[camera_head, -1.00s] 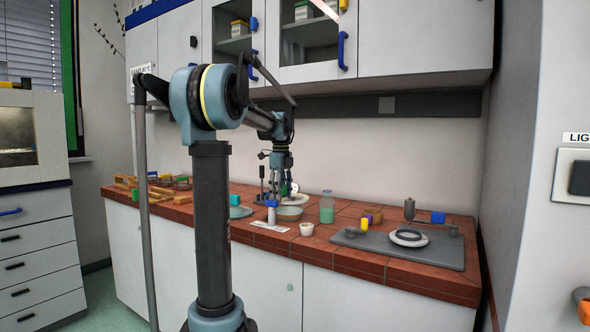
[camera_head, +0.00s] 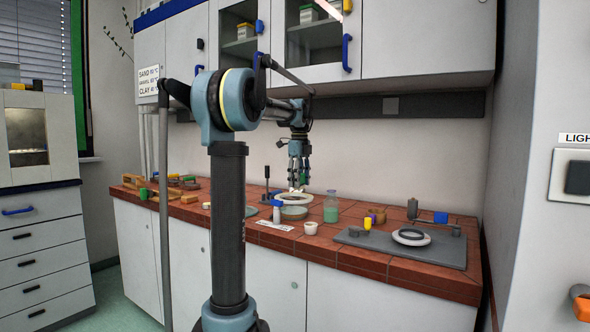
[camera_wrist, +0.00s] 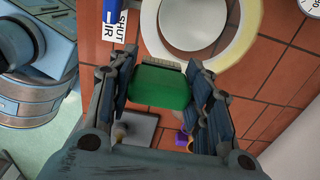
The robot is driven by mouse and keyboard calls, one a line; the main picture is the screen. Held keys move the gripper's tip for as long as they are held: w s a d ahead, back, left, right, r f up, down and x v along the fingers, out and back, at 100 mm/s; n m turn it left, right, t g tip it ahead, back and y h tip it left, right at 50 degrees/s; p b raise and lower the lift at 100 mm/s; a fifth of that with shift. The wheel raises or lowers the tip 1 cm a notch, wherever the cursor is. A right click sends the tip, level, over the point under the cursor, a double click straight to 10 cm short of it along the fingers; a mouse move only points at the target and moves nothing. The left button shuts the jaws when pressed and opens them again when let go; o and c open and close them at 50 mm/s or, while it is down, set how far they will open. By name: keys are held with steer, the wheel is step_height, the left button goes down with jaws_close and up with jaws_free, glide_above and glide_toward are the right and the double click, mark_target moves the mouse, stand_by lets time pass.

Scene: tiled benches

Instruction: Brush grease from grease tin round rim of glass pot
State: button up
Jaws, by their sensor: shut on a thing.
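In the wrist view my gripper (camera_wrist: 160,90) is shut on a green brush (camera_wrist: 160,88), with a pale strip of bristles along its upper edge. In the head view my gripper (camera_head: 299,183) hangs over the back of the tiled bench, above a pale ring (camera_head: 293,197). The wrist view shows a white disc inside a cream ring just beyond the bristles; I cannot tell whether bristles touch it. I cannot tell which vessels are the grease tin and the glass pot.
A bottle of green liquid (camera_head: 331,207) stands right of the gripper. A grey plate (camera_head: 350,241) with a ring-shaped piece (camera_head: 411,237) lies farther right. Wall cabinets hang above.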

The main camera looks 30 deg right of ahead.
steer(key=shift+r, duration=1.75)
steer(key=shift+w, duration=0.1)
